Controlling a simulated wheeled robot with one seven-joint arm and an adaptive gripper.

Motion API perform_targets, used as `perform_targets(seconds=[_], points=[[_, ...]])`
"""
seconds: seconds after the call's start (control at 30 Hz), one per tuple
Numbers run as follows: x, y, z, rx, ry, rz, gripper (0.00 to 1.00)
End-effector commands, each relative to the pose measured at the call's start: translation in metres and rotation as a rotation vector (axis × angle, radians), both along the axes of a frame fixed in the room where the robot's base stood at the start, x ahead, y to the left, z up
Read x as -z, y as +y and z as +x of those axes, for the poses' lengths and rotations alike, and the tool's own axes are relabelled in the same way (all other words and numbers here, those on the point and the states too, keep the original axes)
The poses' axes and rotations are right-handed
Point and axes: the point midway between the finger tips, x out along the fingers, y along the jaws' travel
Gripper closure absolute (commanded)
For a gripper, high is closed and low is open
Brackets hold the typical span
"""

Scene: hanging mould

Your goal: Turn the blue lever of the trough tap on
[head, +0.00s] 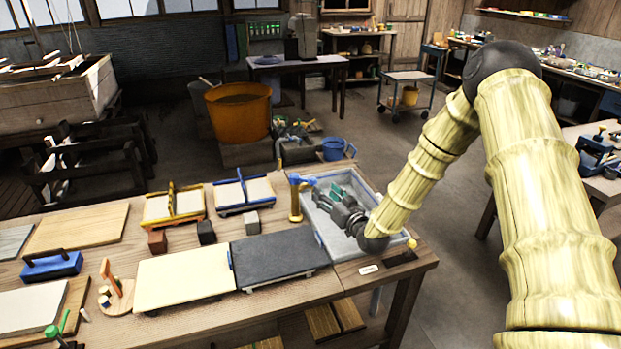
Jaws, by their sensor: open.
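The trough tap (296,207) is a brass-coloured upright post at the left edge of the trough. Its blue lever (303,180) sits on top and points to the right. The trough (327,258) is a pale grey-blue basin set at the right end of the bench. My gripper (333,193) is dark with green finger pads. It is open and appears empty, over the trough just right of the lever. A small gap seems to show between fingers and lever; exact depth is hard to tell.
The bench (185,312) holds a dark slab (272,256), a cream board (185,277) and small blocks (206,232) left of the trough. Two framed moulds (173,204) stand at the bench's back edge. An orange tub (238,112) and blue bucket (333,149) are behind.

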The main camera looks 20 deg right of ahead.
Motion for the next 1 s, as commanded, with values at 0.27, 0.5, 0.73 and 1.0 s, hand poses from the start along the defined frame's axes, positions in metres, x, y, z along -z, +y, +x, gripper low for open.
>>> perform_targets(seconds=[0.27, 0.5, 0.73, 1.0], points=[[-0.002, 0.01, 0.045, 0.0, 0.0, -0.003, 0.51], [-0.001, 0.018, 0.075, -0.001, 0.001, -0.001, 0.51], [0.0, 0.022, 0.087, -0.002, 0.001, -0.001, 0.51], [0.0, 0.023, 0.088, -0.003, 0.001, 0.0, 0.51]])
